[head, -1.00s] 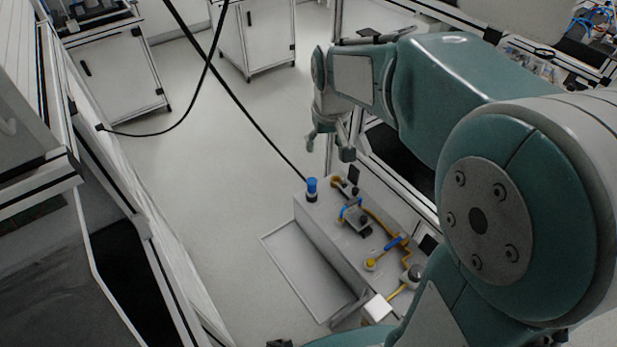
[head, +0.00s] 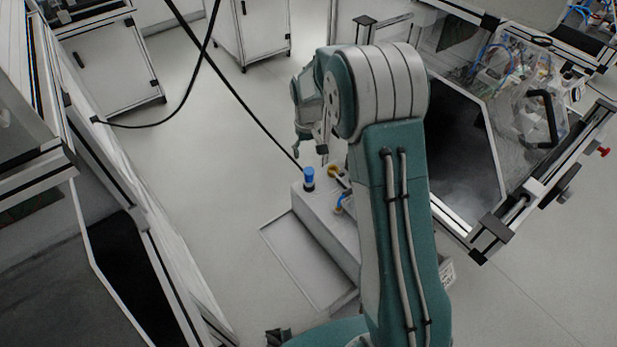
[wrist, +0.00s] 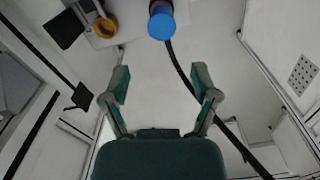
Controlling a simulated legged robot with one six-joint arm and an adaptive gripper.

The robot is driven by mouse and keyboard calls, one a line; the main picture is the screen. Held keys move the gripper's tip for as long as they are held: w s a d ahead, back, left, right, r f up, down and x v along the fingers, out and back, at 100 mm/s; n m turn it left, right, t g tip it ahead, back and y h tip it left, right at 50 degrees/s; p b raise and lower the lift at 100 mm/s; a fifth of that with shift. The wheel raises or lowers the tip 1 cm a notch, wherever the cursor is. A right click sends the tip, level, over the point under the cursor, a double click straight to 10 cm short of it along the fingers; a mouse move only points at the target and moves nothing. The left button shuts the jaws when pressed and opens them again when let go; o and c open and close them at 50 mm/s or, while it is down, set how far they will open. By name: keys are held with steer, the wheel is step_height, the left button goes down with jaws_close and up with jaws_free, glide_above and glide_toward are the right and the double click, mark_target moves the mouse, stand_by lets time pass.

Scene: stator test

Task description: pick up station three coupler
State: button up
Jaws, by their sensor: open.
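A blue-capped round piece (head: 309,175) stands at the far end of the grey box-like station (head: 325,215). It also shows at the top of the wrist view (wrist: 161,22), ahead of my fingers. An orange ring-shaped part (wrist: 105,27) lies to its left there, on a pale surface. No label shows which part is the station three coupler. My gripper (wrist: 162,84) is open, its fingers wide apart with nothing between them. In the head view it hangs above the far end of the station. My arm hides most of the station top.
A grey tray-like panel (head: 300,262) lies beside the station on the left. A black cable (head: 245,100) hangs across the space near the blue-capped piece. A framed machine with a dark opening (head: 465,150) stands at right. Open floor (head: 190,180) lies to the left.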

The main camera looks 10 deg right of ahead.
mark_target(309, 170)
step_height(309, 170, down, 3)
steer(key=shift+s+f, duration=0.1)
steer(key=shift+f, duration=0.1)
steer(key=f, duration=0.2)
steer(key=s+f, duration=0.1)
steer(key=f, duration=0.1)
steer(key=shift+a+f, duration=0.1)
steer(key=shift+f, duration=0.55)
jaws_close()
